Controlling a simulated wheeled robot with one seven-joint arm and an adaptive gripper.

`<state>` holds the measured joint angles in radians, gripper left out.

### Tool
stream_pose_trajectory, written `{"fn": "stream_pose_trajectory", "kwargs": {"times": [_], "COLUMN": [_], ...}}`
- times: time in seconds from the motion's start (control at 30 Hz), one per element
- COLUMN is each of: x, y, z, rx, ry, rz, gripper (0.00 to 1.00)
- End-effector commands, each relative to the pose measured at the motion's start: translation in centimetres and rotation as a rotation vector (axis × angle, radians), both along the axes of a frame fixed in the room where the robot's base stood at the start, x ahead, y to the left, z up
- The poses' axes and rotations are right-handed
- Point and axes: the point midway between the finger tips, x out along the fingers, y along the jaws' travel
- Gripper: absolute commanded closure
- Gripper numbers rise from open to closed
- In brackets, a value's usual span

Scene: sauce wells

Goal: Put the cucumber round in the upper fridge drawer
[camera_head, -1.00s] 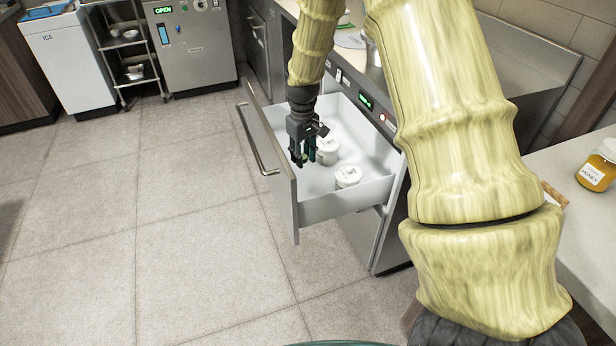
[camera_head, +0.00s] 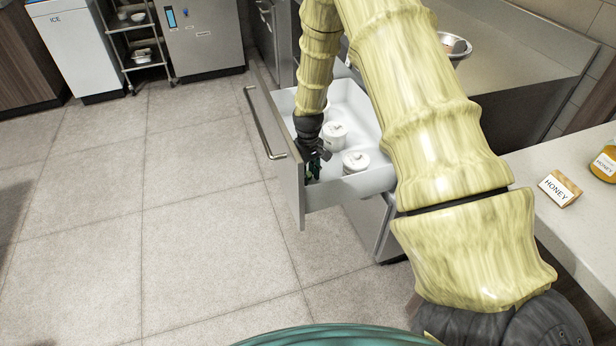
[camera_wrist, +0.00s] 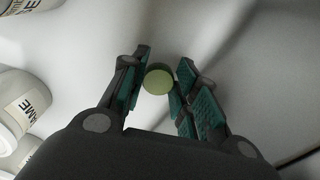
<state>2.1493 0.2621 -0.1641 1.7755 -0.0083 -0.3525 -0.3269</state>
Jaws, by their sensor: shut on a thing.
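The upper fridge drawer (camera_head: 352,187) is pulled open, with white inner walls and a grey front panel. My gripper (camera_head: 313,172) is down inside it, at the near end close to the front panel. In the wrist view my gripper (camera_wrist: 163,68) is shut on the cucumber round (camera_wrist: 158,81), a small pale green disc between the fingertips, above the white drawer floor. Whether the round touches the floor is unclear. In the head view the round is hidden or too small to tell.
Two white lidded tubs, one farther (camera_head: 335,134) and one nearer (camera_head: 355,162), stand in the drawer to the right of my gripper. The drawer handle (camera_head: 264,122) sticks out over open floor. A honey sign (camera_head: 559,188) stands on the right counter.

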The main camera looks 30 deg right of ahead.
Motion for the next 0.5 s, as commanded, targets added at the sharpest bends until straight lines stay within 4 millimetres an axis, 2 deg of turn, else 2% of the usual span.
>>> {"fn": "stream_pose_trajectory", "kwargs": {"times": [0.13,0.5], "x": [0.0,0.0], "y": [0.0,0.0], "z": [-1.6,-1.9], "rx": [-0.001,0.0], "ry": [-0.001,-0.001], "rz": [0.0,-0.001], "gripper": [0.8,0.8]}}
